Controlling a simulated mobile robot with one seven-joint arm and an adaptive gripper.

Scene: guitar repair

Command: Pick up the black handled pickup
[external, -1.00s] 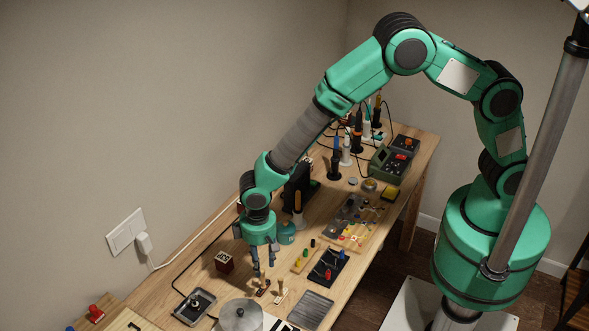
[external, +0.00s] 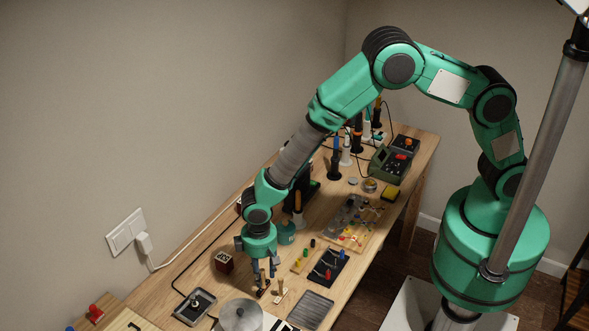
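A small black pickup (external: 262,292) with a short wooden handle lies on the workbench (external: 182,255). Beside it, to the right, is a pale pickup (external: 279,297) with a similar upright wooden handle. My gripper (external: 265,272) points down directly over the black pickup. Its two dark fingers are apart, with the tips at about the height of the handle's upper part. The fingers and the small size hide whether they touch the handle.
A grey tray (external: 195,307) and a round metal pot (external: 240,315) are in front. A black mat with coloured-handled tools (external: 328,267) and a dark flat tray (external: 311,309) lie right. A teal jar (external: 286,233) stands close behind.

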